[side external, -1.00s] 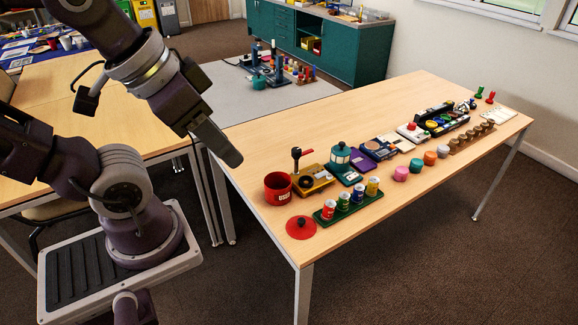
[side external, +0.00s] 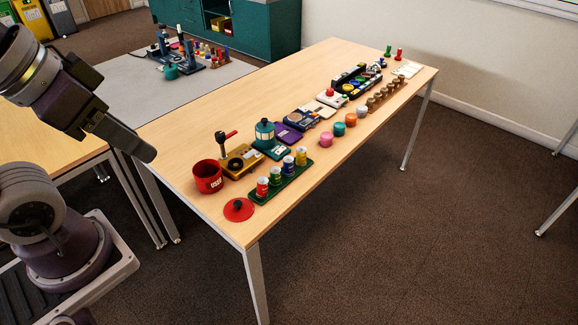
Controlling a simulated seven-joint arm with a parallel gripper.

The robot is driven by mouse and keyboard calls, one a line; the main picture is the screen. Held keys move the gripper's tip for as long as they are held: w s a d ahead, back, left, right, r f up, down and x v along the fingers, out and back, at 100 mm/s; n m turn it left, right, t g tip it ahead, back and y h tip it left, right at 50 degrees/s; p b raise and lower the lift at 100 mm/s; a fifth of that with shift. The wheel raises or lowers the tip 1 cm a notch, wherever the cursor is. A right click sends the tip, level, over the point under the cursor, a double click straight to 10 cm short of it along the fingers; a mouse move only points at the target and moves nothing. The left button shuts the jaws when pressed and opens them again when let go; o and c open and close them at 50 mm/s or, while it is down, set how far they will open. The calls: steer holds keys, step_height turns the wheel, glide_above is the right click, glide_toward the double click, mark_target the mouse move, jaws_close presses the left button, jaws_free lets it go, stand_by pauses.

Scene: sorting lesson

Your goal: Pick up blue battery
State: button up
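The blue battery (side external: 288,164) is a small upright can-shaped cell with a pale top. It stands third in a row on a green tray (side external: 286,183), between a green battery (side external: 275,177) and a yellow battery (side external: 301,156). A red battery (side external: 262,188) stands at the near end of the row. My gripper (side external: 148,154) hangs at the left, pointing down and right, apart from the batteries. It looks empty. It is seen from the side, so its finger gap is hidden.
Behind the tray are a yellow device (side external: 242,161) and a teal lantern (side external: 265,134). More items line the table (side external: 185,137), whose left back part is clear.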

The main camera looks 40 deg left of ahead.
stand_by(0.4)
steer(key=o, duration=0.4)
steer(key=shift+c, duration=0.2)
steer(key=n+g+y, duration=0.1)
steer(key=n, duration=0.1)
glide_above(287, 160)
steer(key=s+d, duration=0.2)
steer(key=s, duration=0.4)
step_height(287, 160, down, 16)
steer(key=shift+n, duration=0.3)
steer(key=x, duration=0.7)
steer(key=s+x, duration=0.1)
steer(key=x, duration=0.7)
steer(key=s+f+x, duration=0.1)
steer(key=x, duration=0.7)
steer(key=shift+s+f, duration=0.1)
